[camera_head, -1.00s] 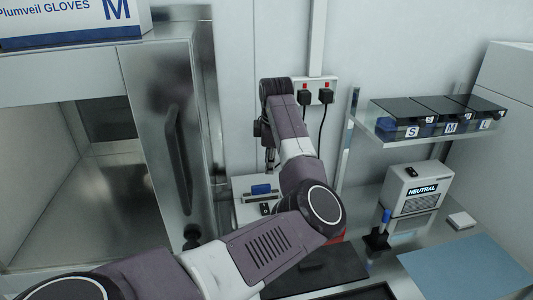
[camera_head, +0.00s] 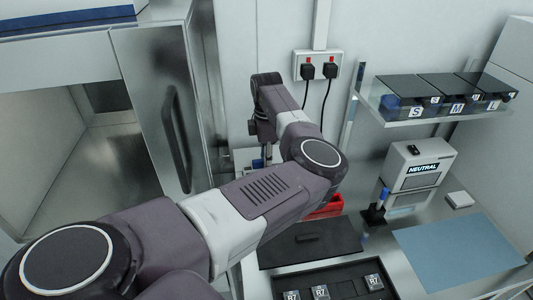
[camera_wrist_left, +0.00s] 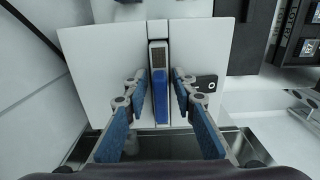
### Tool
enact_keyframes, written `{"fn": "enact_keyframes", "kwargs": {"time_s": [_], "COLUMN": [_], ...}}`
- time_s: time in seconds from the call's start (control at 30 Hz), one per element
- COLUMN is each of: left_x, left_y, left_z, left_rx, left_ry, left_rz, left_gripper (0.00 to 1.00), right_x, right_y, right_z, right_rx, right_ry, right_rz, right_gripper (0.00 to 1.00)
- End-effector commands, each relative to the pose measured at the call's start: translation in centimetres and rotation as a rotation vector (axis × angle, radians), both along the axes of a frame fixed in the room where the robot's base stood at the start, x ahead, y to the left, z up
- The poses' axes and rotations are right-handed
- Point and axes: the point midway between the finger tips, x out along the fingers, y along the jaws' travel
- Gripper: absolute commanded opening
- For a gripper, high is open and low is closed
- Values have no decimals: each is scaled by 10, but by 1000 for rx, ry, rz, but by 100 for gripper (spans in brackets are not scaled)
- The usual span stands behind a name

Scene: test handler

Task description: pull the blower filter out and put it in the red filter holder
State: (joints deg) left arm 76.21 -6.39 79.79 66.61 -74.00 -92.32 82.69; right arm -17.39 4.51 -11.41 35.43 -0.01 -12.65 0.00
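In the left wrist view, the blower filter (camera_wrist_left: 160,97), a narrow blue and grey block, stands in a slot of the white blower (camera_wrist_left: 110,70). My left gripper (camera_wrist_left: 160,78) is open, with one blue-padded finger on each side of the filter. Narrow gaps show between the fingers and the filter. In the head view, my left arm hides much of the gripper and blower at the back wall. The red filter holder (camera_head: 326,207) stands on the bench right of my arm, partly hidden by it. My right gripper is in neither view.
A black case (camera_head: 310,243) and a black tray (camera_head: 345,293) with labelled pieces lie in front of the holder. A pen stand (camera_head: 375,213), a NEUTRAL box (camera_head: 418,168) and a blue mat (camera_head: 460,253) are to the right. A metal cabinet door (camera_head: 160,110) stands left.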

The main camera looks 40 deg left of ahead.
Motion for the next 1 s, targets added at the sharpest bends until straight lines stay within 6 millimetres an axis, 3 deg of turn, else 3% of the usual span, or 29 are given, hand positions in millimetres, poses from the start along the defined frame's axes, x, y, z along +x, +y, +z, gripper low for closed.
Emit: {"fn": "enact_keyframes", "kwargs": {"time_s": [0.3,0.53,1.0], "left_x": [0,0,0], "left_y": [0,0,0], "left_z": [-3,-3,0], "left_rx": [0,0,1], "left_ry": [0,0,-1], "left_rz": [1,1,1], "left_gripper": [24,0,0], "right_x": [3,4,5], "right_y": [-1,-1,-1], "right_z": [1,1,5], "right_rx": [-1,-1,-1], "right_ry": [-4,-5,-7], "right_rz": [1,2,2], "right_gripper": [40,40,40]}}
